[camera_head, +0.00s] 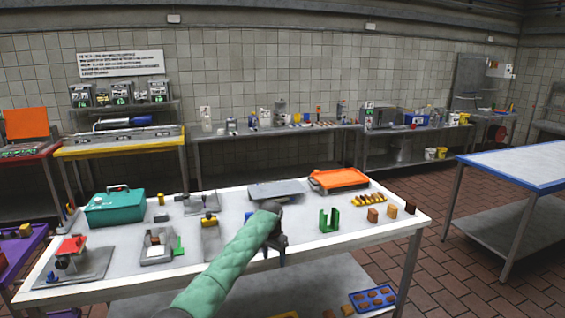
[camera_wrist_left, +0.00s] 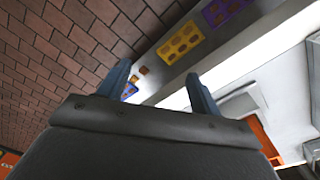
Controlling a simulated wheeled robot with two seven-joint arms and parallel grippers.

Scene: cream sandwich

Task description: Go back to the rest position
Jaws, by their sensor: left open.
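My left arm, in a green sleeve, reaches in from the bottom of the head view. Its dark left gripper (camera_head: 277,245) is over the front middle of the white table (camera_head: 328,238). In the left wrist view the two blue-grey fingers of the left gripper (camera_wrist_left: 165,90) stand wide apart with nothing between them. My right gripper is in neither view.
The table holds a teal box (camera_head: 115,206), an orange tray (camera_head: 339,179), a green holder (camera_head: 329,220) and several small brown blocks (camera_head: 373,215). A blue tray (camera_head: 373,298) lies on the lower shelf. A blue-edged table (camera_head: 520,165) stands right, across open tiled floor.

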